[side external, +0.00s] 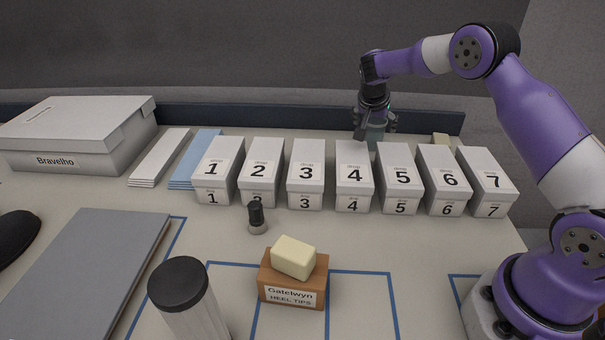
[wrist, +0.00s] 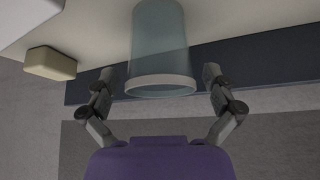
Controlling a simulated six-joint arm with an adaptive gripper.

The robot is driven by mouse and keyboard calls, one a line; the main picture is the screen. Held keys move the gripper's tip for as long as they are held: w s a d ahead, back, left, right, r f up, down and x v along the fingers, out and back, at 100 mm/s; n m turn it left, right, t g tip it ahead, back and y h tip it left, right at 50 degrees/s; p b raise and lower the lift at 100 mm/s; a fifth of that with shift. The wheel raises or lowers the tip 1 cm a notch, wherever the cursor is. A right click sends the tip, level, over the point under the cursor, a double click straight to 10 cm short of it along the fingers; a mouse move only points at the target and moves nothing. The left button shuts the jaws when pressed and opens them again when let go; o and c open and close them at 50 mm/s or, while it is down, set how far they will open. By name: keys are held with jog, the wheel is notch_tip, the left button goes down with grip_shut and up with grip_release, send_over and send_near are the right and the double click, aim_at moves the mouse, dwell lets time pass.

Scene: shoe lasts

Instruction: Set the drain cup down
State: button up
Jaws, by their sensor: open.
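The drain cup (wrist: 160,45) is a translucent blue-green cup with a pale rim. In the wrist view it stands between the two open fingers of my gripper (wrist: 161,80), with a visible gap on each side of its rim. In the side view my gripper (side external: 375,122) points down behind the box marked 4, and the cup (side external: 375,138) shows below it. The cup's base is hidden behind the boxes in the side view. In the wrist view the cup appears to rest on the pale table top.
A row of white numbered boxes (side external: 354,160) stands just in front of my gripper. A cream block (wrist: 50,62) lies beside the cup; it also shows behind box 6 in the side view (side external: 441,139). A dark raised strip (side external: 290,118) runs along the table's back edge.

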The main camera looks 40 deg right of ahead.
jog(key=shift+r, duration=0.15)
jog(key=s+a+r+n+t+y, duration=0.1)
jog(key=s+a+r+n, duration=0.15)
jog(key=a+r, duration=0.35)
jog(key=s+a+r+n, duration=0.1)
jog(key=s+a+r, duration=0.3)
jog(key=r, duration=0.4)
jog(key=s+a+n+t+y, duration=0.1)
jog(key=s+a+n, duration=0.3)
jog(key=s, duration=0.5)
jog(key=s+a+f+n+y, duration=0.1)
jog(key=s+a+n+y, duration=0.3)
jog(key=s+a, duration=0.3)
jog(key=shift+s+a+n+t, duration=0.4)
jog(key=shift+s+n, duration=0.35)
jog(key=shift+s, duration=0.1)
